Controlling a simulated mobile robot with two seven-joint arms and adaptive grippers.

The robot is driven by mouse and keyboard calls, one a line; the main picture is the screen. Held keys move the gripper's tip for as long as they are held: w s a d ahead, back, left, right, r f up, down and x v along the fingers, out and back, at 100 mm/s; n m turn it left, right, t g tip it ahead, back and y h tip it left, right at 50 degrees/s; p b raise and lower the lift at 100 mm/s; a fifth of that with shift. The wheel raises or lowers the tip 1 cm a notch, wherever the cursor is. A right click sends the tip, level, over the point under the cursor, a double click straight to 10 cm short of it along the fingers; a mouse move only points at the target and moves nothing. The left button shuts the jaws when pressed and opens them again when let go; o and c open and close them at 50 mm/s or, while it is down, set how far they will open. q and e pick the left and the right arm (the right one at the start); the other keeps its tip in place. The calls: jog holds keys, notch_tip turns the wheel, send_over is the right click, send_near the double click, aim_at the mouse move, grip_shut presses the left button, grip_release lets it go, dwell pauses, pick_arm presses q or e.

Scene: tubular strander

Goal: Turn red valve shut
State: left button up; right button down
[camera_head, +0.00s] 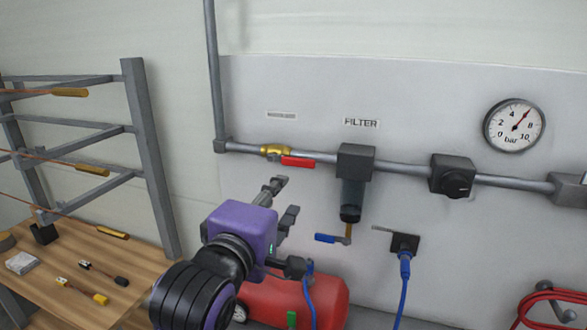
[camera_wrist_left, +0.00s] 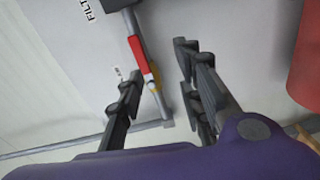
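The red valve handle (camera_head: 298,162) lies along the horizontal grey pipe, just right of the brass valve body (camera_head: 275,151) and left of the filter (camera_head: 353,165). My left gripper (camera_head: 287,198) is open and empty, a little below the valve and apart from it. In the left wrist view the red handle (camera_wrist_left: 138,52) shows beyond the gap between the open fingers (camera_wrist_left: 156,67), with part of the brass body (camera_wrist_left: 154,82) below it. My right gripper is not in view.
A blue-handled drain valve (camera_head: 326,238) hangs below the filter. A regulator knob (camera_head: 458,184) and a pressure gauge (camera_head: 514,125) are to the right. A red tank (camera_head: 322,298) stands below. A wooden table (camera_head: 55,265) and grey rack (camera_head: 150,150) are at left.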

aim_at(298, 164)
pick_arm(q)
jog(key=shift+n+t+h, duration=0.3)
jog(key=w+d+r, duration=0.1)
jog(key=w, duration=0.1)
jog(key=w+d+r, duration=0.1)
jog(key=w, duration=0.1)
jog(key=w+d+r, duration=0.1)
jog(key=w, duration=0.2)
jog(key=shift+d, duration=0.15)
jog(key=shift+f, duration=0.1)
grip_shut()
